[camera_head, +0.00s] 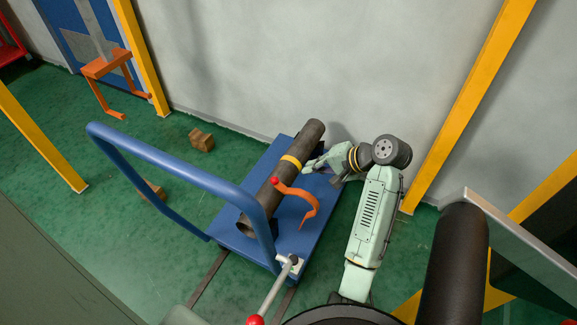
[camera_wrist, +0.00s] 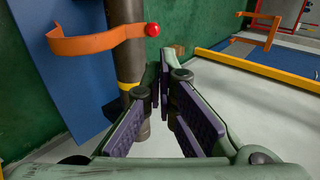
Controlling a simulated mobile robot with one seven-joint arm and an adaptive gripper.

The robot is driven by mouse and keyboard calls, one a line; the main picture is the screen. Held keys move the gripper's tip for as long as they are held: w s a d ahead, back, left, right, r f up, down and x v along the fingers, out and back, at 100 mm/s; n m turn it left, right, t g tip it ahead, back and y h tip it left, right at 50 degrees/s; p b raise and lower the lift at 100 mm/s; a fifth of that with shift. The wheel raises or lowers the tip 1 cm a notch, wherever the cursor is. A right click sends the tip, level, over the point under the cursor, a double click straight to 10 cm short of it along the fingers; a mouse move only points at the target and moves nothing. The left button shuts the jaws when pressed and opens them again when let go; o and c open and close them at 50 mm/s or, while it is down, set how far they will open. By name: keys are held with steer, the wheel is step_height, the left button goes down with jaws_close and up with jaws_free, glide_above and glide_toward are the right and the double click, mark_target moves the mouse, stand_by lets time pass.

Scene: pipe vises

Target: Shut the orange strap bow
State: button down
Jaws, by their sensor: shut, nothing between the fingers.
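The orange strap bow (camera_head: 312,203) is a curved band with a red ball (camera_head: 274,181) at its free end. It stands raised beside and partly over a dark pipe (camera_head: 262,200) on a blue cart. In the wrist view the bow (camera_wrist: 90,43) crosses in front of the pipe (camera_wrist: 126,12), and its red ball (camera_wrist: 152,30) stands out in the air. My gripper (camera_head: 307,168) is shut and empty near the pipe's yellow band (camera_head: 291,161), beyond the bow. In the wrist view my fingertips (camera_wrist: 160,70) are below the ball, apart from it.
The blue cart (camera_head: 318,190) has a tall blue handle (camera_head: 180,165) at left and a grey lever (camera_head: 275,290) with a red knob at its near corner. Brown blocks (camera_head: 201,140) lie on the green floor. Yellow posts (camera_head: 465,105) and a grey wall stand behind.

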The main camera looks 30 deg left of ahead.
steer(key=p, duration=0.1)
glide_toward(275, 178)
steer(key=x, duration=0.7)
stand_by(0.4)
